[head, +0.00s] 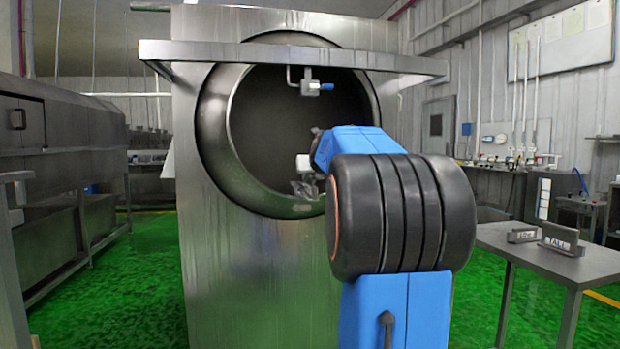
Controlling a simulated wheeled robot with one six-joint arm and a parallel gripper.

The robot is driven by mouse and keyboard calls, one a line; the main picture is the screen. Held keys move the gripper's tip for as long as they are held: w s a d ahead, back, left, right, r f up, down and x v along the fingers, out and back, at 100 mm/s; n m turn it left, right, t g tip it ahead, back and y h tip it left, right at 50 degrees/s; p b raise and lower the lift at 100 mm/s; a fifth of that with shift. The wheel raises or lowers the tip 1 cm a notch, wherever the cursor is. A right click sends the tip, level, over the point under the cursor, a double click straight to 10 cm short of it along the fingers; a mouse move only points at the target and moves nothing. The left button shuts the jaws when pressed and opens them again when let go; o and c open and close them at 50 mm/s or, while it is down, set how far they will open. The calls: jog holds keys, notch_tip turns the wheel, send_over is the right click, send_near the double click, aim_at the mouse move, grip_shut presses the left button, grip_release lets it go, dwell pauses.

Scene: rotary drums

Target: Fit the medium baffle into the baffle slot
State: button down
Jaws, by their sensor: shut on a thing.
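The rotary drum (215,130) has a round steel opening, dark inside, in the middle of the head view. My gripper (306,180) is at the lower part of this opening, partly hidden behind my blue and black arm. It is shut on a small grey metal piece (303,189), which appears to be the medium baffle; its label cannot be read. The baffle slot cannot be made out in the dark drum, so I cannot tell whether the piece touches it.
A steel table (545,262) at right carries a baffle marked LOW (522,236) and one marked TALL (562,241). A steel bar (290,57) crosses the drum's top.

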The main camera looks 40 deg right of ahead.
jog(key=shift+w+d, duration=0.5)
jog(key=shift+w, duration=0.3)
jog(key=shift+w+d, duration=0.45)
jog(key=shift+w, duration=0.3)
jog(key=shift+w+d, duration=0.5)
jog(key=shift+w, duration=0.3)
jog(key=shift+w+d, duration=0.95)
jog(key=shift+w, duration=0.6)
jog(key=shift+w+d, duration=0.95)
jog(key=shift+w, duration=0.65)
jog(key=shift+w+d, duration=0.95)
jog(key=shift+w, duration=0.6)
dwell(1.0)
